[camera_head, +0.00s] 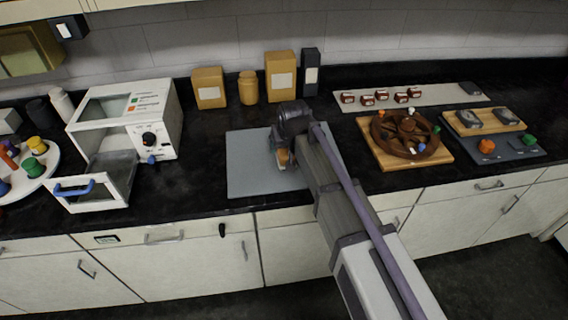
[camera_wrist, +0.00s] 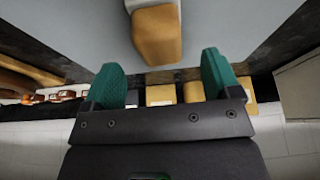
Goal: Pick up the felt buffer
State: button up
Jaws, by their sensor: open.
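A tan block with a pale end, which looks like the felt buffer (camera_head: 283,158), is on the grey mat (camera_head: 250,178), partly hidden by my gripper. In the wrist view the tan block (camera_wrist: 158,36) is at the top middle, just ahead of the gap between the fingertips. My gripper (camera_wrist: 161,68) is open, with its two green fingers apart and nothing between them. In the head view my gripper (camera_head: 282,143) is over the mat, right at the block. I cannot tell whether it touches the block.
Tan containers (camera_head: 281,77) stand behind the mat. A brown wheel (camera_head: 405,135) on a wooden board and a dark tray (camera_head: 510,147) lie to the right. The mat's left part is clear.

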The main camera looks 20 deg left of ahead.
aim_at(286, 150)
jog(key=b+x, duration=0.4)
jog(key=x, duration=0.1)
jog(key=shift+w+a+f+b, duration=0.1)
jog(key=shift+w+f+b, duration=0.1)
jog(key=shift+w+b, duration=0.1)
jog(key=shift+r, duration=0.3)
jog(key=c, duration=1.1)
jog(key=shift+o, duration=0.2)
